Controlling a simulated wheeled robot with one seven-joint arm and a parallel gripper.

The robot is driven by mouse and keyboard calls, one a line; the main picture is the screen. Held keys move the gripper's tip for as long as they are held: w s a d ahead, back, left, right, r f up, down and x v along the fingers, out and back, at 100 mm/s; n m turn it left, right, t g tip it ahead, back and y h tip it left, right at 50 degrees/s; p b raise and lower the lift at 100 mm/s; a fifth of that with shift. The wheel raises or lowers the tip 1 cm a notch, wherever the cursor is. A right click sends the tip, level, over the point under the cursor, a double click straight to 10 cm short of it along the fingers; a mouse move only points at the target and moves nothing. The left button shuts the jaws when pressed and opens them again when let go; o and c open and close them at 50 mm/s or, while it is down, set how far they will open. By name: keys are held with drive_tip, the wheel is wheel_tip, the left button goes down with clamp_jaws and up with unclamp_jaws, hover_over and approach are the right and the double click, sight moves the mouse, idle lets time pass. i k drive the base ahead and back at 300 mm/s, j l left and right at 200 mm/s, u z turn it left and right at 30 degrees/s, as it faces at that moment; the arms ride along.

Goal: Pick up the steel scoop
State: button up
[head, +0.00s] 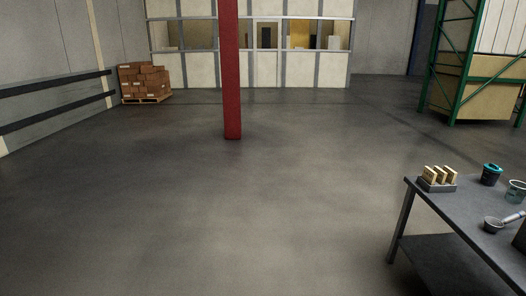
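A small scoop (493,225) lies on the grey table (455,211) at the lower right of the head view. Its bowl looks grey and its pale handle points right, toward the picture's edge. It appears to be the steel scoop. The bowl sits on the tabletop near the front edge. My gripper is not in view.
On the table, a dark holder with pale yellow slabs (439,176), a dark cup with a teal top (491,174) and a clear container (516,191) stand behind the scoop. A dark object (521,237) is cut off at right. A red post (230,70) rises from otherwise open floor.

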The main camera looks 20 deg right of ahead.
sight(505, 220)
drive_tip(key=i+l+z, duration=0.1)
drive_tip(key=i+z, duration=0.3)
drive_tip(key=i, duration=0.25)
drive_tip(key=i+z, duration=0.4)
drive_tip(key=i, duration=0.2)
drive_tip(key=i+l+z, duration=0.1)
drive_tip(key=i+z, duration=0.35)
drive_tip(key=i+j+z, duration=0.1)
drive_tip(key=i+z, duration=0.35)
drive_tip(key=i+l+z, duration=0.2)
drive_tip(key=i, duration=0.35)
drive_tip(key=l, duration=0.1)
